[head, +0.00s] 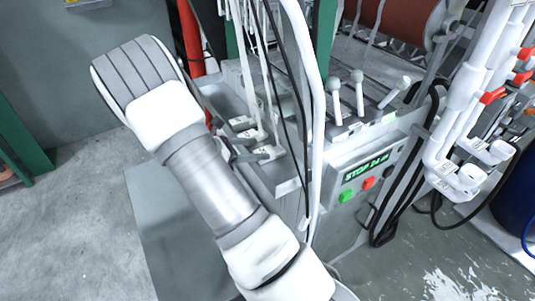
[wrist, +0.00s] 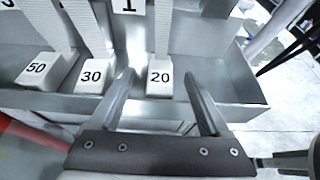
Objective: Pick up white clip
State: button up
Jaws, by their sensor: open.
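A white clip labelled 20 (wrist: 160,78) stands in a grey metal tray in the wrist view, with a white strap rising from it. White clips labelled 30 (wrist: 92,74) and 50 (wrist: 42,72) stand to its left. My gripper (wrist: 158,84) is open, with one finger on each side of the 20 clip in the picture. I cannot tell whether the fingers touch it or how far their tips reach past it. In the head view, white clips (head: 268,152) show in the tray beside my arm, which hides most of my gripper.
The tray's front wall (wrist: 240,112) runs under the clips. White straps and dark cables hang over the tray. A control panel with a STOP 24 display (head: 366,168), green and red buttons and several levers (head: 358,90) stands to the right. A red pipe (head: 191,38) rises behind my arm.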

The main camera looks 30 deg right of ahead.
aim_at(267, 149)
jog(key=x, duration=0.4)
jog(key=shift+a, duration=0.1)
grip_shut()
